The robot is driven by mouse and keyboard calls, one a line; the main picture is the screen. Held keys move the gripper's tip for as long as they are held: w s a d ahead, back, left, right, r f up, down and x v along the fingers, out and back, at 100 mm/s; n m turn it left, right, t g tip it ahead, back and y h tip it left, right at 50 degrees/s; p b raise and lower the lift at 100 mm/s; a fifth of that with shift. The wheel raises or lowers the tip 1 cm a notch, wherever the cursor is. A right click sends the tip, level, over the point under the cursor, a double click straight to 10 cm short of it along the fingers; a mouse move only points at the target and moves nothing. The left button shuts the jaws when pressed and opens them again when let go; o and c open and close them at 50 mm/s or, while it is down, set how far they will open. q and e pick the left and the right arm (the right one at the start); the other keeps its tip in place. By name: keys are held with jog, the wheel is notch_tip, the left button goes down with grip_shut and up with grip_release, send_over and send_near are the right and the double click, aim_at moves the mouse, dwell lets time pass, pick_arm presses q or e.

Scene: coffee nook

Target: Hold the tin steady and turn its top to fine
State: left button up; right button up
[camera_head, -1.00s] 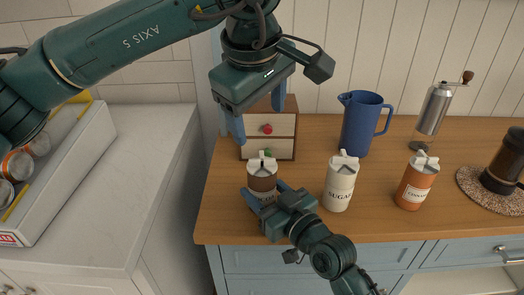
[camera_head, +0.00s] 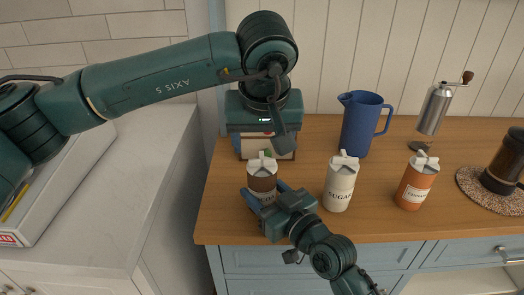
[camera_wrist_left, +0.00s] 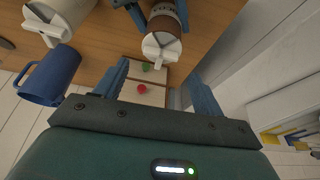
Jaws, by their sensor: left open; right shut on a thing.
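The tin is brown with a pale label and a white ridged top (camera_head: 262,164). It stands upright on the wooden counter near its left end. My right gripper (camera_head: 263,196) is shut around the tin's body, below the top. In the left wrist view the brown tin (camera_wrist_left: 166,17) shows at the upper middle, its white top facing the camera. My left gripper (camera_wrist_left: 157,77) is open and empty, its blue fingers apart, with the top a short way beyond them. In the head view its fingers are mostly hidden behind its body. No fine marking is readable.
A small drawer box (camera_head: 283,146) with coloured knobs stands behind the tin, partly hidden by my left gripper. A sugar tin (camera_head: 340,186), an orange tin (camera_head: 416,186), a blue jug (camera_head: 360,126), and a metal grinder (camera_head: 434,110) stand to the right.

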aim_at(262, 157)
pick_arm(q)
jog(key=shift+x, duration=2.05)
jog(key=shift+c, duration=0.2)
jog(key=c, duration=1)
